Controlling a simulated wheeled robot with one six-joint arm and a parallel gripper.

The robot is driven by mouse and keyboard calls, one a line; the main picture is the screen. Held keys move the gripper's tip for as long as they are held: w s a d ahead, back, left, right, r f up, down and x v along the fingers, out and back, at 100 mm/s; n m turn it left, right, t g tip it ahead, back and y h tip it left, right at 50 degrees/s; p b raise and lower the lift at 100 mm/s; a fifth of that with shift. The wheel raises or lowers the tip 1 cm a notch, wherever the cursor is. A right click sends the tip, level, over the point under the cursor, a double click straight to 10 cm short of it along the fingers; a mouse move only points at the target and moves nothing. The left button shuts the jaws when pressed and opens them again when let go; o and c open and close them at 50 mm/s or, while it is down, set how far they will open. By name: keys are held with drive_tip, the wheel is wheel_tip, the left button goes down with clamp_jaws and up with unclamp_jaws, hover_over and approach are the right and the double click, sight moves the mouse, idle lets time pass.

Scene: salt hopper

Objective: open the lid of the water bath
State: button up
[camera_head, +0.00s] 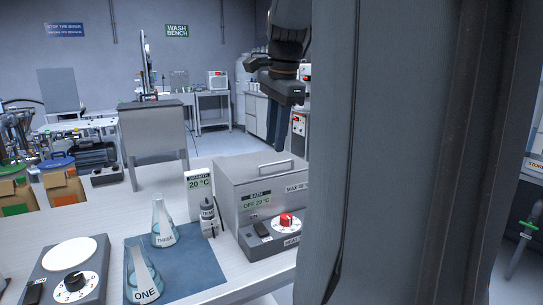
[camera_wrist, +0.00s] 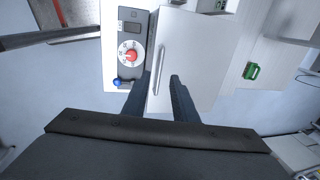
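The water bath (camera_head: 243,200) is a grey box on the bench, labelled BATH, with its display reading OFF 28 °C. Its lid (camera_head: 250,170) looks shut and has a bar handle (camera_head: 276,166) on top. In the wrist view the pale lid (camera_wrist: 205,50) lies below me, with the handle (camera_wrist: 161,68) running up the picture. In the wrist view my gripper (camera_wrist: 158,77) has two spread fingers with nothing held; the handle's lower end shows between the tips.
A red knob (camera_head: 286,220) sits on the bath's front panel. Left of the bath stand a dark bottle (camera_head: 208,218), a temperature sign (camera_head: 199,184), two flasks on a blue mat (camera_head: 200,268), and a hotplate (camera_head: 70,254). My own grey column hides the right side.

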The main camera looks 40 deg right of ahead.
hover_over(273, 175)
drive_tip(key=shift+d+f, duration=0.1)
drive_tip(key=shift+f, duration=2.35)
clamp_jaws()
